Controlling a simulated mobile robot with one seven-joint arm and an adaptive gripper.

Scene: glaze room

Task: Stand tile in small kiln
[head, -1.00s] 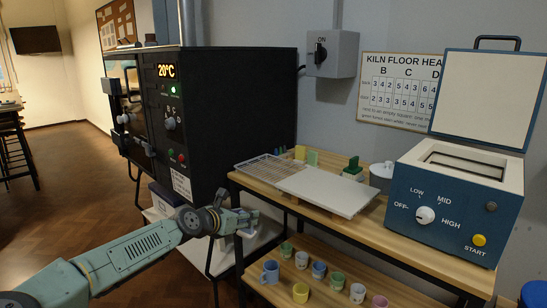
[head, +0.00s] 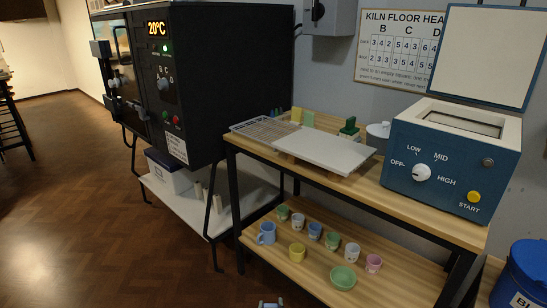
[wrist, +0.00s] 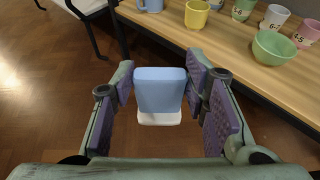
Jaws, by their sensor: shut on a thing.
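My gripper (wrist: 160,78) is shut on a tile (wrist: 160,98), light blue with a white lower part, held between the purple finger pads in the wrist view. The tile is above the wooden floor, in front of the bench's lower shelf. In the head view my arm is almost wholly out of the picture; only a small pale bit shows at the bottom edge. The small kiln (head: 408,185) is a blue box with a pale rim at the right end of the bench top. Its lid (head: 490,55) stands open. The chamber's floor is hidden from this angle.
The bench top (head: 350,197) bears a wire rack (head: 262,129), a white board (head: 325,150) and small coloured blocks. Several cups and a green bowl (head: 343,277) stand on the lower shelf. A large black kiln (head: 235,70) is at left, a blue bin (head: 522,275) at right.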

